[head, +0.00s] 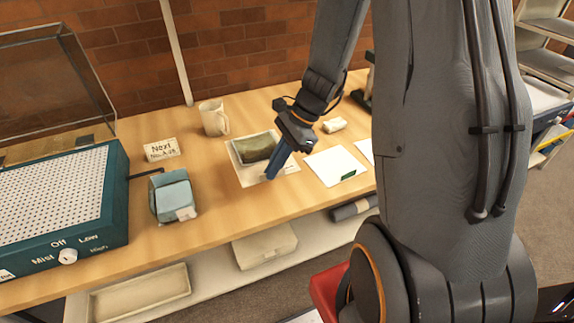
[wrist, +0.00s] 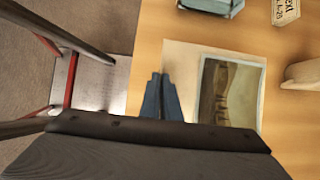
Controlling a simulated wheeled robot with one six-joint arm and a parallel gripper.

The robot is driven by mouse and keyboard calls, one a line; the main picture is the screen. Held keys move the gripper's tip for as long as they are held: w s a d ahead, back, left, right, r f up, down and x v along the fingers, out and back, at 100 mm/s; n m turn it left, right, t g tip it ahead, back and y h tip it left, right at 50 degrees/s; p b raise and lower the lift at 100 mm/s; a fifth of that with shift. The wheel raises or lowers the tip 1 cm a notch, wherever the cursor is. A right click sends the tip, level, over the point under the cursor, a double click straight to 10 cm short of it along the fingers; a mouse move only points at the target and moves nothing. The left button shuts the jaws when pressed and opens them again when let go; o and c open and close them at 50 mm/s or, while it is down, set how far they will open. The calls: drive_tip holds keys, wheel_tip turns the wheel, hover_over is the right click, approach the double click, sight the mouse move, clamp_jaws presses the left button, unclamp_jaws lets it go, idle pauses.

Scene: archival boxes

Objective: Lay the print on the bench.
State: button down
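The print (head: 255,148), a brown and green picture with a pale border, is on a larger cream sheet (head: 284,166) on the wooden bench (head: 222,200). In the head view its picture area looks slightly bowed. The print also shows in the wrist view (wrist: 228,92), right of my fingers. My gripper (head: 270,175) points down at the sheet's front right part, beside the print. In the wrist view its blue fingers (wrist: 161,76) are together, over the sheet's edge. I see nothing held between them; their contact with the sheet is unclear.
A teal perforated device (head: 60,205) fills the bench's left end. A white card (head: 335,163) lies to the right. Bare bench lies in front.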

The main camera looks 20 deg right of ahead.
drive_tip(key=shift+f+p, duration=0.65)
drive_tip(key=shift+f, duration=3.65)
drive_tip(key=shift+f, duration=0.15)
drive_tip(key=c, duration=2)
unclamp_jaws()
